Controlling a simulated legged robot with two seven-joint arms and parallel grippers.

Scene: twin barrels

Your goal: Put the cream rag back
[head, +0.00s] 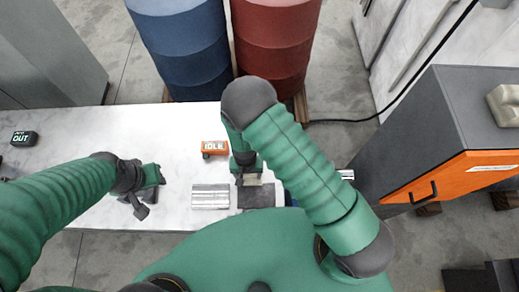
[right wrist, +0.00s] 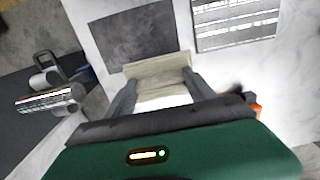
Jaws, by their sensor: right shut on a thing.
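My right gripper (right wrist: 158,84) is shut on the cream rag (right wrist: 158,72), a small folded cloth between the two fingers in the right wrist view. The rag also shows as a pale patch (head: 251,179) under my right arm in the head view. A dark grey flat pad (right wrist: 130,38) lies on the table right beside the rag; the rag overlaps its edge in the picture, and I cannot tell whether they touch. The pad shows in the head view (head: 258,196) too. My left gripper (head: 142,203) hangs over the table's left part; its jaw opening is unclear.
A ribbed silver plate (head: 210,197) lies beside the pad. An orange IDLE block (head: 214,147) and a black OUT block (head: 24,138) are on the white table (head: 90,212). Blue (head: 187,50) and red (head: 273,40) barrels stand behind. A grey-orange cabinet (head: 440,130) stands right.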

